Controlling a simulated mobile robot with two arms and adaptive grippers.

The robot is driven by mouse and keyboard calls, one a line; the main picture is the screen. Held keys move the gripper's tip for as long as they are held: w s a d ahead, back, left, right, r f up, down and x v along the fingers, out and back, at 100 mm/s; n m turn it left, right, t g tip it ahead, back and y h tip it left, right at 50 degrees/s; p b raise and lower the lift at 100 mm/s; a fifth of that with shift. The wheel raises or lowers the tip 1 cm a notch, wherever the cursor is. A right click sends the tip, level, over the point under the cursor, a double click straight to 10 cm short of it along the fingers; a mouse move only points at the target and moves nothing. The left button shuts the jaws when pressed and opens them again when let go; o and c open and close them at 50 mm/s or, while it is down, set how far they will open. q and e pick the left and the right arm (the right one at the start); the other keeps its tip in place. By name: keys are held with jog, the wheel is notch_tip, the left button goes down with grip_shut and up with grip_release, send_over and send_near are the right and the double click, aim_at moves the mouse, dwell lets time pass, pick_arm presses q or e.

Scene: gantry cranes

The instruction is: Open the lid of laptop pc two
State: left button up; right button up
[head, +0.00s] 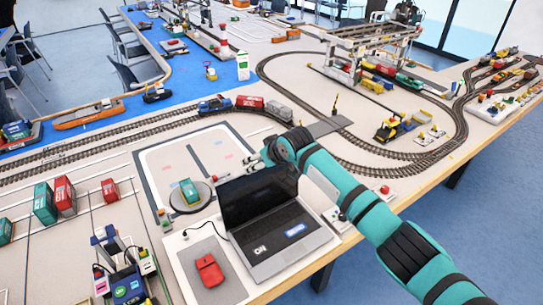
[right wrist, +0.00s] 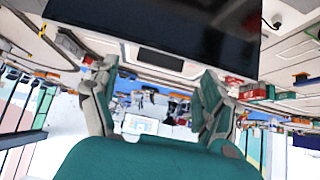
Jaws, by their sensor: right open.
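A grey laptop (head: 282,247) stands in the middle foreground of the head view. Its dark lid (head: 252,198) is raised well off the keyboard, roughly upright. My right gripper (head: 236,169) is just behind the lid's top left part, with the arm crossing behind the lid's right side. In the right wrist view the right gripper (right wrist: 157,75) has its two fingers spread with nothing between them. A large dark panel (right wrist: 170,25), probably the lid, fills the top of that view. Contact between gripper and lid cannot be told. My left gripper is not in view.
A red mouse (head: 209,270) lies on a grey pad left of the laptop. A teal container (head: 189,191) stands on a round disc near the gripper. Model tracks with a train (head: 250,103) run behind. A gantry crane (head: 365,45) stands farther back.

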jog(key=v, duration=0.9)
jog(key=shift+s+d, duration=0.15)
